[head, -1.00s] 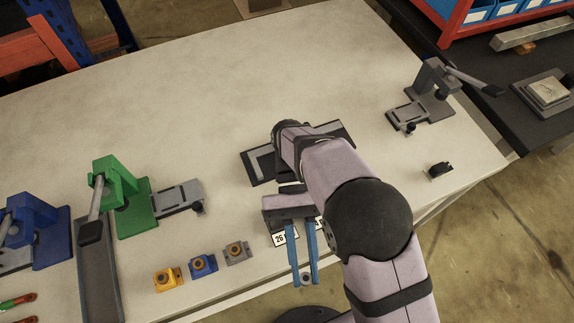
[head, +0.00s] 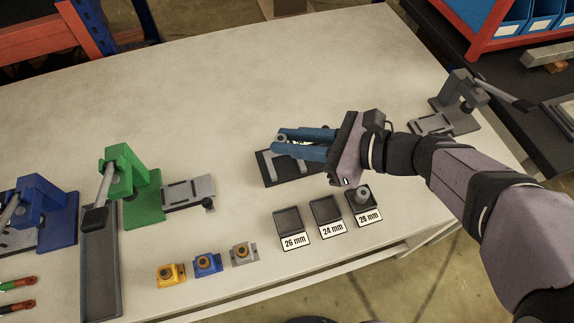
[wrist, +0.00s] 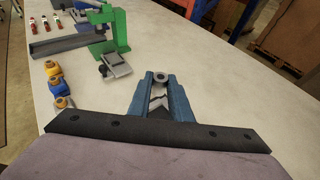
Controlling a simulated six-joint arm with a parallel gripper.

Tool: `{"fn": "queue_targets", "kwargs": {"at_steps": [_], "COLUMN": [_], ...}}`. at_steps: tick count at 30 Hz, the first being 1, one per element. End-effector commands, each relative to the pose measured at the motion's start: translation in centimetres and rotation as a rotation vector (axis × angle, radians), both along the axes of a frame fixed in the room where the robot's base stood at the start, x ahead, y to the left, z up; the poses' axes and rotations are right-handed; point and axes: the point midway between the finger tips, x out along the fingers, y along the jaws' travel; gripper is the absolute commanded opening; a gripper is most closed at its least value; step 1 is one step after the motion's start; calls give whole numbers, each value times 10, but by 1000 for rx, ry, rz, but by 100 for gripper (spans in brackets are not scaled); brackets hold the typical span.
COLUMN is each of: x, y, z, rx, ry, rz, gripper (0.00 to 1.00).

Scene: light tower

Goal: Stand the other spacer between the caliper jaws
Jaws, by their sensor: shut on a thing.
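My gripper (head: 282,144) reaches in from the right with its blue fingers pointing left. It is shut on a small grey ring-shaped spacer (wrist: 160,77), which shows between the fingertips in the wrist view. In the head view the fingers partly cover this spacer. The caliper (head: 268,174), a pale grey L-shaped piece on a dark plate, lies below the fingers; the held spacer appears above its far left part. The fingers hide much of the jaws. Another grey spacer (head: 362,192) stands in the tray labelled 28 mm (head: 372,216).
The trays labelled 26 mm (head: 288,220) and 24 mm (head: 326,210) are empty. Yellow (head: 170,275), blue (head: 207,264) and grey (head: 243,254) blocks sit front left. A green press (head: 130,185) stands left, a grey one (head: 462,95) at right behind my arm. The table behind the caliper is clear.

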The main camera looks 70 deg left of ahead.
Motion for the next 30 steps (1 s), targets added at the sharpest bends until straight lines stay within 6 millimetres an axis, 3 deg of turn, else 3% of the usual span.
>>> {"fn": "queue_targets", "kwargs": {"at_steps": [9,21,30], "x": [13,13,13], "y": [9,8,9], "z": [3,-50,-59], "rx": [0,-1,2], "ry": [0,-1,-2], "rz": [-74,-69,-69], "gripper": [0,0,0]}}
